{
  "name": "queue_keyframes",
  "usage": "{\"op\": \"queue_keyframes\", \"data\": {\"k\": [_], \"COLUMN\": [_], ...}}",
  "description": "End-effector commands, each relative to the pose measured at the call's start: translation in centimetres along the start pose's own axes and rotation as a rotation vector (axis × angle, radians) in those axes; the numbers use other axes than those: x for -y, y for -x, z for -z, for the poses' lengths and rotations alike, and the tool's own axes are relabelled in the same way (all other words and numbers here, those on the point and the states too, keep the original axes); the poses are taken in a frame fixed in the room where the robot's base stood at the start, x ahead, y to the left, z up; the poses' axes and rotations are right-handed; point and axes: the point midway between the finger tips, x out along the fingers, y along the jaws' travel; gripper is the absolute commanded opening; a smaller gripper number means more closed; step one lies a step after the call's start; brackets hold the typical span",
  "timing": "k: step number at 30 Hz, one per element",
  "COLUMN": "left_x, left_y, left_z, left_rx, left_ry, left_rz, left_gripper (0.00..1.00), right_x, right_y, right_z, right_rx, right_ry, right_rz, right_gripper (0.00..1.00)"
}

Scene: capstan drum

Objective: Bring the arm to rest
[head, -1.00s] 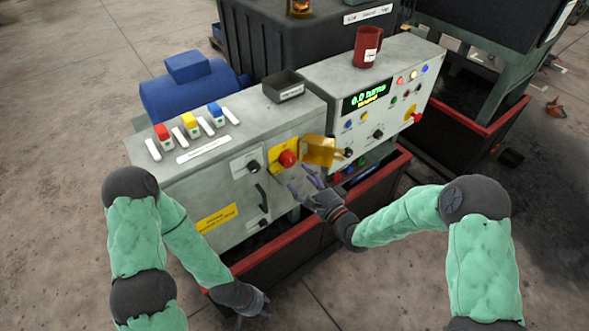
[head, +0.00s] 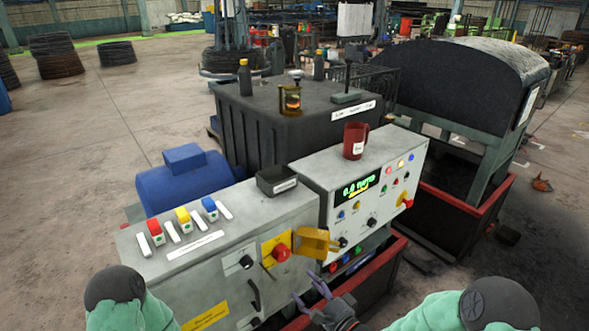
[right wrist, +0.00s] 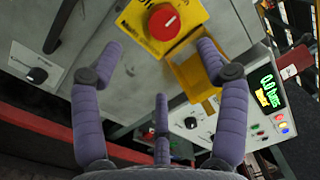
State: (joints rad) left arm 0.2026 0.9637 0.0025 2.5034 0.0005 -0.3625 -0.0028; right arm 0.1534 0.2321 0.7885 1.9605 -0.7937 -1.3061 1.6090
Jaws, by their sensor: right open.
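My right gripper (head: 312,287) is low in the head view, in front of the grey control cabinet. It is open and empty. In the right wrist view its purple fingers (right wrist: 160,85) are spread, with the red emergency button (right wrist: 164,22) on its yellow plate beyond them. The red button also shows in the head view (head: 281,252). A yellow flap (head: 316,242) stands out beside it, apart from the fingers. My left forearm shows at the lower left, but its gripper is out of the frame.
The display panel (head: 361,187) stands right of the cabinet, with a red mug (head: 355,140) on top. A small black tray (head: 277,181) and several coloured switches sit on the cabinet. A red-rimmed bin (head: 385,268) lies below. Open floor is at the left.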

Motion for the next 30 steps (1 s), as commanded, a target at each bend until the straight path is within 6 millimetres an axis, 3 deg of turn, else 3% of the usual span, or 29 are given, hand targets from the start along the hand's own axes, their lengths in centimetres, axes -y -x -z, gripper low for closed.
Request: {"op": "queue_keyframes", "data": {"k": [5,8,14,18,21,27,30], "left_x": [0.0,0.0,0.0,0.0,0.0,0.0,0.0], "left_y": [0.0,0.0,0.0,0.0,0.0,0.0,0.0], "left_z": [0.0,0.0,0.0,0.0,0.0,0.0,0.0], "left_rx": [0.0,0.0,0.0,0.0,0.0,0.0,0.0], "left_ry": [0.0,0.0,0.0,0.0,0.0,0.0,0.0], "left_rz": [0.0,0.0,0.0,0.0,0.0,0.0,0.0], "left_gripper": [0.4,0.4,0.4,0.4,0.4,0.4,0.4], "right_x": [-3.7,-8.0,-17.4,-23.0,-26.1,-29.3,-29.8], "right_y": [0.5,1.7,6.7,11.7,15.5,21.2,22.6], "right_z": [1.3,2.5,3.1,1.7,-0.1,-3.8,-4.7], "right_rx": [-0.061,-0.103,-0.068,0.064,0.2,0.456,0.525], "right_ry": [0.089,0.197,0.405,0.506,0.549,0.575,0.576], "right_rz": [-0.129,-0.293,-0.688,-0.949,-1.102,-1.272,-1.301], "right_gripper": [0.74,0.74,0.74,0.74,0.74,0.74,0.74]}}
